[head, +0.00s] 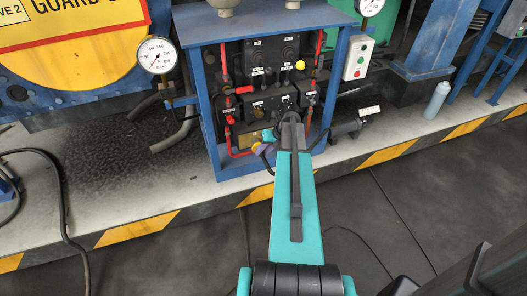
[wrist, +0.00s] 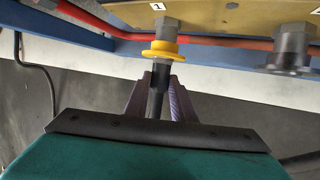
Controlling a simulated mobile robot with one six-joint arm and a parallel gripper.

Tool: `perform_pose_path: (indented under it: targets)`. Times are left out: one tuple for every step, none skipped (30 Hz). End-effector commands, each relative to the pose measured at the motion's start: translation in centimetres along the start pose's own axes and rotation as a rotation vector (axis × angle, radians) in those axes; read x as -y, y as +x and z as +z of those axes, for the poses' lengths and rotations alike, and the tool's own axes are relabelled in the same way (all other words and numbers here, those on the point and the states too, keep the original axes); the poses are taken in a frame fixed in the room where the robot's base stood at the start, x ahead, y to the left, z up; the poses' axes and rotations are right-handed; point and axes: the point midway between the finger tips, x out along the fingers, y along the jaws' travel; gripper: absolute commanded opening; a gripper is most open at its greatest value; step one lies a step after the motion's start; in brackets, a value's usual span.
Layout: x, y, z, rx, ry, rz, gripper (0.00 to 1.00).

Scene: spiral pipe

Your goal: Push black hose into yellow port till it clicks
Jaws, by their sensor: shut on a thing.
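The yellow port (wrist: 163,50) shows in the wrist view as a yellow collar under a metal hex fitting, beside a label "1". The black hose (wrist: 154,104) stands between the purple fingers of my gripper (wrist: 160,80), which is shut on it. The hose end is directly below the yellow collar and lined up with it. I cannot tell whether it touches or is inside the collar. In the head view my gripper (head: 262,147) is at the lower front of the blue frame, and my arm hides much of the hose and port.
A second, dark fitting (wrist: 291,50) sits to the right on the same brass plate (wrist: 225,16). A red pipe (wrist: 220,41) runs behind the port. The blue frame (head: 208,125) surrounds the valve panel (head: 270,65). The floor in front is mostly clear.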

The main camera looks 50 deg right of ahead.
Motion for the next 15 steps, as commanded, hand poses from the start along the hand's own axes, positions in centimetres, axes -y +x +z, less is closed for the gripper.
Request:
perform_pose_path:
  targets:
    - [-0.14,-0.06,0.58,0.014,0.000,0.001,0.00]
    - [-0.13,-0.06,0.58,0.014,0.000,0.001,0.00]
    - [-0.13,-0.05,0.58,0.014,0.000,0.001,0.00]
    - [-0.13,-0.05,0.58,0.014,0.000,0.001,0.00]
    - [-0.13,-0.05,0.58,0.014,0.000,0.001,0.00]
    - [-0.13,-0.05,0.58,0.014,0.000,0.001,0.00]
    - [-0.13,-0.05,0.58,0.014,0.000,0.001,0.00]
    - [-0.13,-0.05,0.58,0.014,0.000,0.001,0.00]
    - [-0.13,-0.05,0.58,0.014,0.000,0.001,0.00]
    - [-0.13,-0.05,0.58,0.014,0.000,0.001,0.00]
    - [-0.13,-0.05,0.58,0.014,0.000,0.001,0.00]
    - [-0.13,-0.05,0.58,0.014,0.000,0.001,0.24]
    - [-0.12,-0.05,0.55,0.013,0.000,0.001,0.29]
    - [-0.11,-0.04,0.52,0.012,0.000,0.001,0.34]
    - [-0.09,-0.04,0.47,0.011,0.000,0.000,0.41]
